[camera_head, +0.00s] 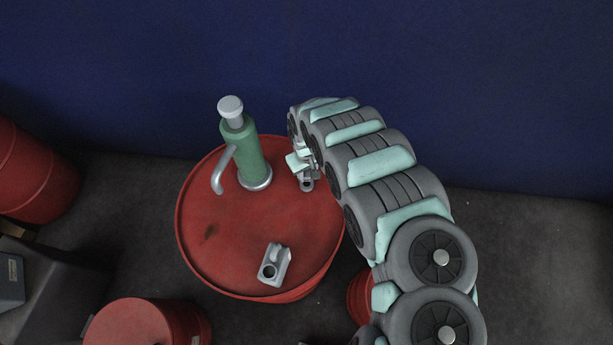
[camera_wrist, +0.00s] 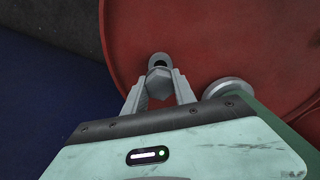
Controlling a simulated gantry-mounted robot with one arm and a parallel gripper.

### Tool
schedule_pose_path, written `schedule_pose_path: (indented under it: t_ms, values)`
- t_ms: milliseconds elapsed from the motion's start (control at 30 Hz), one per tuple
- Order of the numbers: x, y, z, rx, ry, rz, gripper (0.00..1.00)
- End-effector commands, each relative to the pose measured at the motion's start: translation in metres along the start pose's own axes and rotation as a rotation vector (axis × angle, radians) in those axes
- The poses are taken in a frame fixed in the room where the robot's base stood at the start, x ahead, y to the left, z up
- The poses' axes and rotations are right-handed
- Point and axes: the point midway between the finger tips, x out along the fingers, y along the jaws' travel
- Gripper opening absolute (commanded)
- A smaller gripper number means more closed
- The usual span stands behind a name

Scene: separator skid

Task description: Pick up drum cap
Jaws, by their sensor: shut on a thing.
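The drum cap (camera_wrist: 160,83) is a grey, faceted, hexagonal piece between the two fingers of my gripper (camera_wrist: 158,92) in the wrist view. My gripper is shut on it. A round opening with a dark centre (camera_wrist: 160,60) shows just beyond the cap on the red drum top (camera_wrist: 205,35). In the head view my gripper (camera_head: 304,174) is low over the right rear part of the red drum (camera_head: 225,235), and the cap cannot be made out clearly there. I cannot tell whether the cap is clear of the drum.
A green hand pump (camera_head: 240,150) with a curved grey spout stands on the drum, close left of my gripper. A grey metal block with a hole (camera_head: 273,265) lies near the drum's front edge. Other red drums (camera_head: 35,175) stand around. A blue wall (camera_head: 480,90) rises behind.

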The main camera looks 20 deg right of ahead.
Motion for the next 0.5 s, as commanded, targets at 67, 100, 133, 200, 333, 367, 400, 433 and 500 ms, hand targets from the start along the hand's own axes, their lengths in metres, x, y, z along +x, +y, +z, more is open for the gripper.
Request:
schedule_pose_path:
  t_ms: [67, 100, 133, 200, 333, 367, 400, 433, 500]
  values:
    - [-0.024, 0.004, -0.001, 0.0, 0.002, 0.006, 0.0]
    - [-0.034, 0.004, -0.001, -0.001, 0.002, 0.008, 0.0]
    - [-0.043, 0.005, -0.001, 0.0, 0.003, 0.009, 0.0]
    - [-0.059, 0.004, 0.0, 0.0, 0.001, 0.007, 0.0]
    - [-0.088, 0.003, 0.001, 0.0, -0.002, 0.005, 0.0]
    - [-0.094, 0.003, 0.001, 0.0, -0.001, 0.005, 0.0]
    - [-0.103, 0.004, -0.001, 0.0, 0.002, 0.006, 0.0]
    - [-0.108, 0.004, -0.001, 0.0, 0.003, 0.006, 0.0]
    - [-0.117, 0.002, -0.001, 0.0, 0.002, 0.003, 0.0]
